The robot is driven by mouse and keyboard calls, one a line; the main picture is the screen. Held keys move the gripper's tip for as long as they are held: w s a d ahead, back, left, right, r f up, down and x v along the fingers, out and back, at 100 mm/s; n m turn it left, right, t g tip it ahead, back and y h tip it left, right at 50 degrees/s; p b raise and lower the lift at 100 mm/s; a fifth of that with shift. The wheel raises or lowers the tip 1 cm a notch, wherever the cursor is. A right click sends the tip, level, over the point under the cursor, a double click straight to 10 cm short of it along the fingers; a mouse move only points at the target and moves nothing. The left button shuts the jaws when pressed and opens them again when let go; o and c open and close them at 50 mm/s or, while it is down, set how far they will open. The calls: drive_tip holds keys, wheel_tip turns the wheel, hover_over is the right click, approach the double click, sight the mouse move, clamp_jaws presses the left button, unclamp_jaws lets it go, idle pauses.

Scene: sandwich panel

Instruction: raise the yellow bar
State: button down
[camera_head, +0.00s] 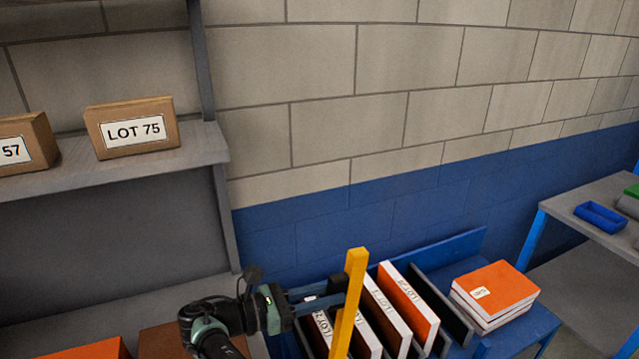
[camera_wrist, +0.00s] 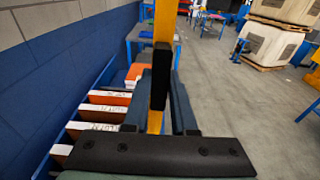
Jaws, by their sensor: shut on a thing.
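The yellow bar (camera_head: 348,308) stands close to upright, slightly tilted, in front of the rack of panels in the head view. My gripper (camera_head: 340,287) reaches in from the left and is shut on the bar, with part of the bar showing above and below it. In the wrist view, the yellow bar (camera_wrist: 165,22) runs up out of the picture, and the dark fingers of my gripper (camera_wrist: 160,85) close on it and hide its middle. The bar's lower end is cut off by the head view's bottom edge.
Several orange-and-white panels (camera_head: 408,306) stand in the slotted blue rack just behind and right of the bar. A stack of orange panels (camera_head: 496,290) lies on the blue table. Grey shelves with a LOT 75 box (camera_head: 132,128) are at left. The wrist view shows open floor (camera_wrist: 232,90) at right.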

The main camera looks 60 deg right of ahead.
drive_tip(key=shift+f, duration=0.15)
drive_tip(key=c, duration=0.7)
unclamp_jaws()
drive_tip(key=shift+b+v, duration=3.2)
drive_tip(key=shift+v, duration=3.3)
